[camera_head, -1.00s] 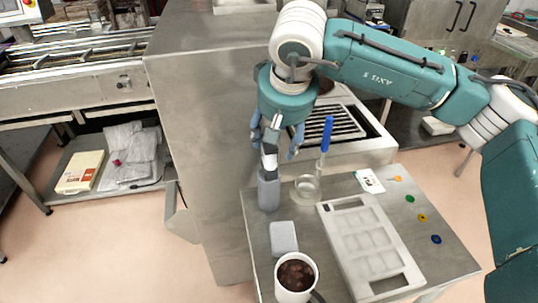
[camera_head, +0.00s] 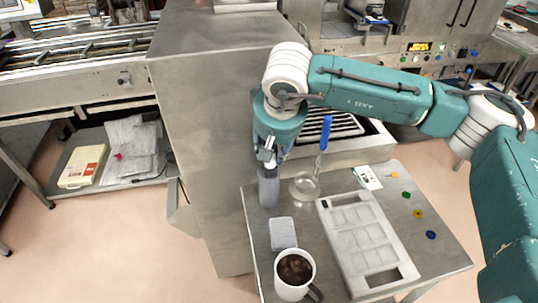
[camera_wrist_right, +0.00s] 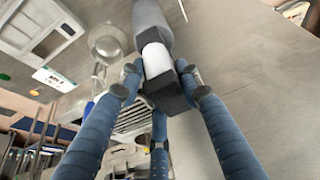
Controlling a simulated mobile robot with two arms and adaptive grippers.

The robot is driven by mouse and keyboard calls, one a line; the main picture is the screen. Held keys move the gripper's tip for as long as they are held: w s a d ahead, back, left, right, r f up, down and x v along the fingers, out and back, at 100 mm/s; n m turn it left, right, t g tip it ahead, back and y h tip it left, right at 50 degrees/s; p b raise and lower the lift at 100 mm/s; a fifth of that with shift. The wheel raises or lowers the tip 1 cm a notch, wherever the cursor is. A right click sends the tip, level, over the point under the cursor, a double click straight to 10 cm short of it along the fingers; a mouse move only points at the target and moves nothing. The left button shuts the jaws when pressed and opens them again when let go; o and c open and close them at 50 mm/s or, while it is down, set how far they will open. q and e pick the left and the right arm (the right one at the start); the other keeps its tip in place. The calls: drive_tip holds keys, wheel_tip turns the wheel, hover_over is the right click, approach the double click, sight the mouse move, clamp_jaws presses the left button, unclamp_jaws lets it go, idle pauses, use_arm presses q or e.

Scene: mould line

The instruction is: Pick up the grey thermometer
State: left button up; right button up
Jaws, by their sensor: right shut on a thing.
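The grey thermometer (camera_head: 268,188) stands upright at the back left corner of the steel table (camera_head: 256,228) in the head view. Its lower grey body shows there; whether its foot touches the table is hard to tell. My right gripper (camera_head: 267,157) comes down from above, with its blue fingers closed round the top. In the right wrist view the thermometer (camera_wrist_right: 157,60) shows a dark faceted end, a white band and a grey body. The fingers of my right gripper (camera_wrist_right: 163,84) press against the dark end. My left gripper is not in view.
Just right stands a glass (camera_head: 304,186) with a blue-handled tool (camera_head: 325,134). A grey block (camera_head: 283,232), a mug of dark contents (camera_head: 295,289) and a pale mould tray (camera_head: 393,282) are nearer. Coloured discs lie at right. A steel cabinet (camera_head: 205,130) rises at left.

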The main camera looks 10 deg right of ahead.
drive_tip(key=shift+r, duration=0.1)
drive_tip(key=shift+w+r, duration=0.1)
drive_tip(key=shift+r, duration=0.45)
wheel_tip(320, 180, up, 19)
drive_tip(key=b, duration=0.3)
drive_tip(key=shift+f, duration=0.15)
